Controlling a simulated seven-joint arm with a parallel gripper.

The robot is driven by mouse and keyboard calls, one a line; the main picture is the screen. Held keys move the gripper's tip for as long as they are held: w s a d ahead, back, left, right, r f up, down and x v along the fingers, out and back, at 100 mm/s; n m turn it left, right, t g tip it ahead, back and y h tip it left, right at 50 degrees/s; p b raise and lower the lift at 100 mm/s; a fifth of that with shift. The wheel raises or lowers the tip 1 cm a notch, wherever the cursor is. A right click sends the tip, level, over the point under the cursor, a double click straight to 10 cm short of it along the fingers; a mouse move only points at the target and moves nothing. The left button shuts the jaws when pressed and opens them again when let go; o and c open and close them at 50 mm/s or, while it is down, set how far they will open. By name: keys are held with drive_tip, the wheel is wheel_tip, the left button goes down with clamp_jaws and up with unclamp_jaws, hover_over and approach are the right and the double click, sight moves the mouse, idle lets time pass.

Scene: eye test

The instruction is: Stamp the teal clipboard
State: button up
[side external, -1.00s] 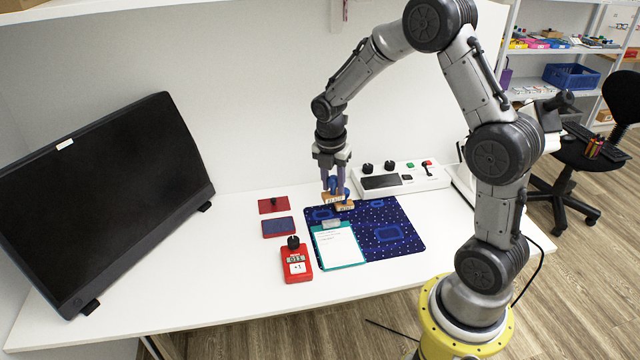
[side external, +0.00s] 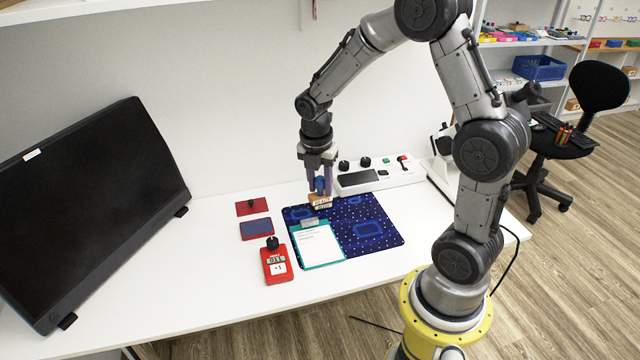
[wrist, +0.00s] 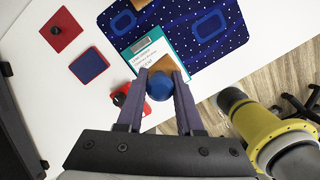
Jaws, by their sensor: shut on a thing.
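The teal clipboard (side external: 319,247) lies on a dark blue patterned mat, with white paper and a grey clip at its far end. It also shows in the wrist view (wrist: 139,57), partly hidden by the stamp. My gripper (side external: 319,190) is shut on a stamp with a round blue knob (wrist: 160,86) and a wooden block (side external: 318,201). In the side view the block appears just beyond the clip. I cannot tell its exact height, or whether a second block is beside it. A blue ink pad in a red case (side external: 256,229) lies left of the clipboard.
A red lid with a dark knob (side external: 248,208) lies behind the pad. A red counter (side external: 275,266) stands left of the clipboard. The mat (side external: 376,232) extends right. A white control box (side external: 398,177) stands behind it, and a black monitor (side external: 90,210) at left.

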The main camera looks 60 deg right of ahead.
clamp_jaws()
drive_tip(key=shift+w+d+r, duration=0.1)
drive_tip(key=shift+w+r, duration=0.1)
drive_tip(key=shift+r, duration=0.05)
drive_tip(key=w+a+f, duration=0.2)
drive_tip(key=w+f, duration=0.1)
drive_tip(key=w, duration=0.5)
drive_tip(key=w+a+f+m, duration=0.1)
drive_tip(key=w+a+f, duration=0.2)
drive_tip(key=w, duration=0.5)
drive_tip(key=shift+w+a, duration=0.15)
drive_tip(key=shift+a, duration=0.2)
